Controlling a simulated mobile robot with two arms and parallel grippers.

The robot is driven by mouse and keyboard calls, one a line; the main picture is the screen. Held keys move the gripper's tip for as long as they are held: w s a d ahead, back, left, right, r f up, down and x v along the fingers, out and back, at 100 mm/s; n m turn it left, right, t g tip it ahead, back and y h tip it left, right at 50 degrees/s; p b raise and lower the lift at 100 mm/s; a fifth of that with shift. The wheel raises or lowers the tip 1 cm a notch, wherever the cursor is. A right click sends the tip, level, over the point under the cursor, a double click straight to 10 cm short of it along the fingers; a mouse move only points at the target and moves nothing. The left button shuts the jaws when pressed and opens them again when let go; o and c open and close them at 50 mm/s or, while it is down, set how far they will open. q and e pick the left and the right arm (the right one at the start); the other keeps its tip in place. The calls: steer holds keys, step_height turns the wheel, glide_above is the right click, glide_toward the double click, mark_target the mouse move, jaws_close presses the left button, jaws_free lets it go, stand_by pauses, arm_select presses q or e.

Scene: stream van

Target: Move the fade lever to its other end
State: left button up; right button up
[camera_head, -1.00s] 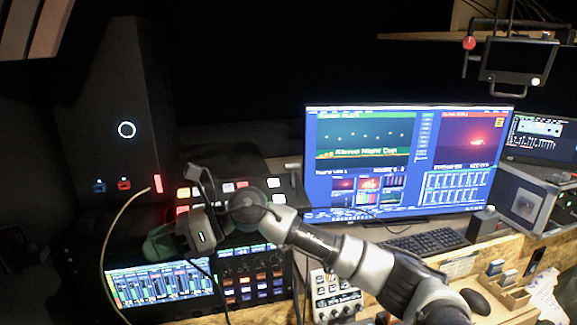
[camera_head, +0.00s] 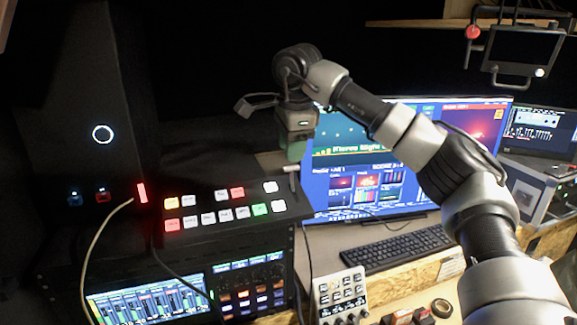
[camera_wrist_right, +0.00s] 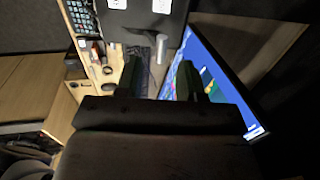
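The fade lever (camera_head: 292,168) is a small pale T-shaped handle at the right end of the black switcher panel (camera_head: 190,240) in the head view. In the right wrist view a pale upright piece that looks like the lever (camera_wrist_right: 162,48) shows just beyond the fingertips, at the panel's edge. My right gripper (camera_head: 298,150) points down just above and behind the lever in the head view. In the wrist view its two fingers (camera_wrist_right: 158,78) are apart with nothing held between them. Contact with the lever cannot be told. My left gripper is not in view.
Lit buttons (camera_head: 221,215) cover the panel left of the lever. A large monitor (camera_head: 350,205) stands close behind my right gripper. A keyboard (camera_head: 402,250) and a small white control box (camera_head: 341,294) lie to the right and front. A cable (camera_head: 95,235) hangs at left.

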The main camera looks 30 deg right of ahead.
mark_target(289, 168)
steer(key=f, duration=0.2)
steer(key=w+f+p, duration=0.1)
steer(key=f, duration=0.1)
steer(key=shift+d+f, duration=0.15)
steer(key=shift+f, duration=0.1)
steer(key=shift+w+f, duration=0.15)
steer(key=shift+f, duration=0.55)
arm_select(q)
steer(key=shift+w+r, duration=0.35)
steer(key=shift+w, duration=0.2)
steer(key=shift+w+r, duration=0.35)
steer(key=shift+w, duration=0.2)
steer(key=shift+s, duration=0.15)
arm_select(e)
steer(key=shift+c, duration=0.4)
